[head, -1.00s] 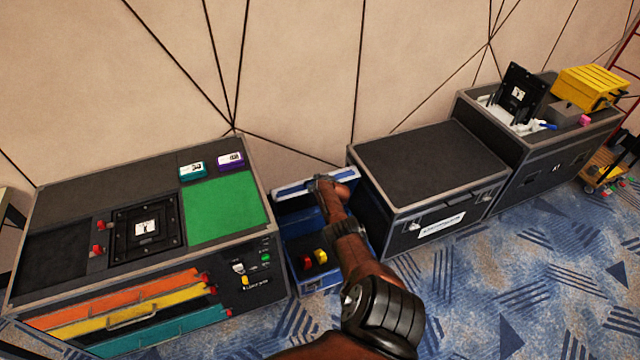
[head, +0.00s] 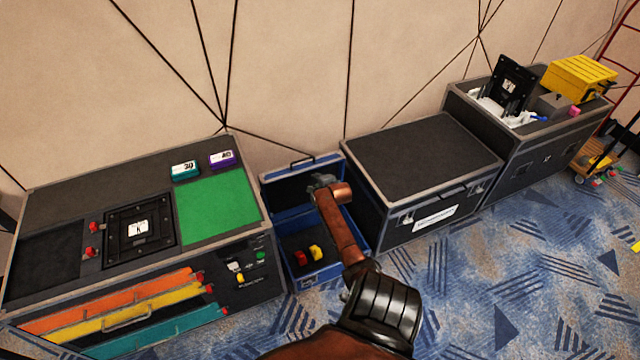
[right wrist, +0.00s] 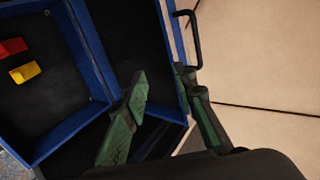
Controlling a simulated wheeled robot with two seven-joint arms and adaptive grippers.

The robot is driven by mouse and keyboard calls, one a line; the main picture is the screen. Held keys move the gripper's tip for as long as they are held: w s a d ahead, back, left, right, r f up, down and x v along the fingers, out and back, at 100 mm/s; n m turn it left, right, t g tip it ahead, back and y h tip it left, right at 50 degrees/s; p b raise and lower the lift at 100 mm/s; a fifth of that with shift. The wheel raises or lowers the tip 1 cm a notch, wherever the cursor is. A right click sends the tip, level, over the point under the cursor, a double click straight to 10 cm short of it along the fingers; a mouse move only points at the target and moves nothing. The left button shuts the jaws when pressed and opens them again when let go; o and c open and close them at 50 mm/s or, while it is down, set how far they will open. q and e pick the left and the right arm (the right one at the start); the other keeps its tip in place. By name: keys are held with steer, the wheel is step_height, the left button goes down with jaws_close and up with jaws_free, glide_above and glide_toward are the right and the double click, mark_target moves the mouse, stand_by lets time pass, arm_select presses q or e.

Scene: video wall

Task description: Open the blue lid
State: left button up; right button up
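The blue lid (head: 290,187) of the blue box stands raised at the back of the box, close to the wall, with its dark inside facing forward. In the right wrist view the lid (right wrist: 122,38) shows its dark inner panel, blue rim and black handle. The open blue box (head: 327,270) is on the floor. My right gripper (head: 322,182) is in front of the lid's right side. In the right wrist view its green fingers (right wrist: 168,95) are spread, one over the inner side and one by the outer edge. Contact is unclear. My left gripper is out of view.
Red and yellow pieces (head: 308,255) lie in the box. A black case with a green panel (head: 217,208) stands left of it, and a closed black case (head: 420,160) stands close on the right. The wall is right behind. Carpet is free in front.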

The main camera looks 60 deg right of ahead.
steer(key=shift+v, duration=2)
steer(key=shift+c, duration=0.4)
